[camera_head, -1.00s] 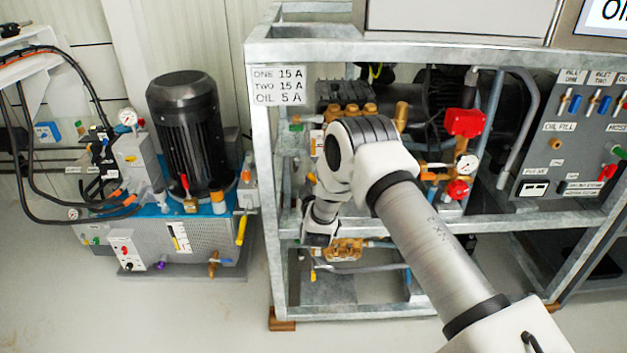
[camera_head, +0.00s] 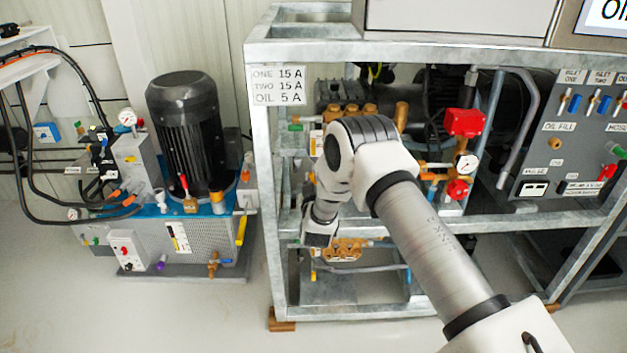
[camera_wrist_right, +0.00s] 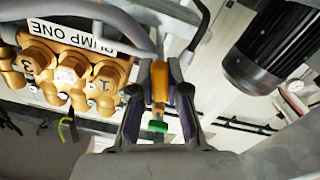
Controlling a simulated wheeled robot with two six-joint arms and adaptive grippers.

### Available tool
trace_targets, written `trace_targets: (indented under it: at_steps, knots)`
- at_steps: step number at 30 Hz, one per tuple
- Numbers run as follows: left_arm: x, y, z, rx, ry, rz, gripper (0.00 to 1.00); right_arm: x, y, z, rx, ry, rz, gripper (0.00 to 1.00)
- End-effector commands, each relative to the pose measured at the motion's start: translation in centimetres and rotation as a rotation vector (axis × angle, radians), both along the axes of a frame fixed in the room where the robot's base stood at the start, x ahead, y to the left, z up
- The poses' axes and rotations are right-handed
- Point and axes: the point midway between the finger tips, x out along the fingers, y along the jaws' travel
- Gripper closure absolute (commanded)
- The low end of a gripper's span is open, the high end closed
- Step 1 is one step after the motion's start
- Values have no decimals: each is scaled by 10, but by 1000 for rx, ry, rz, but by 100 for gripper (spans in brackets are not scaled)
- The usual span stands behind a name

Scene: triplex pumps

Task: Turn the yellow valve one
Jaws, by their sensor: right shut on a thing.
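In the right wrist view, my right gripper (camera_wrist_right: 162,90) is shut on a slim yellow-orange piece, the yellow valve (camera_wrist_right: 159,80), which stands between the two fingers. A green part (camera_wrist_right: 157,126) shows at its near end. The label "PUMP ONE" (camera_wrist_right: 86,36) is upside down to the left of the fingers. In the head view, my right gripper (camera_head: 318,240) is at the lower left of the metal frame, beside a brass pump block (camera_head: 344,250). Its fingertips are mostly hidden there. A small yellow part (camera_head: 313,275) shows just below it. My left gripper is not in view.
The galvanized frame (camera_head: 265,180) surrounds the pumps, with an upright post just left of my gripper. A red valve handle (camera_head: 464,122) and a gauge (camera_head: 467,165) are to the right. A black motor unit (camera_head: 183,130) stands left. Floor is bare in front.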

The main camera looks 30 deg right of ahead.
Motion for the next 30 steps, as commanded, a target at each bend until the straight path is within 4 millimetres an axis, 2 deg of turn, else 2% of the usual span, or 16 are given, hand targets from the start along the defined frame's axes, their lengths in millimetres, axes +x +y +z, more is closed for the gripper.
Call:
trace_targets:
  at_steps: [15, 30]
  knots:
    - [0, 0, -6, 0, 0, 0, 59, 0, 0, 0, 291, -180, 1, 100]
    - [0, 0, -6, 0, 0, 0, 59, 0, 0, 1, 342, -212, 1, 100]
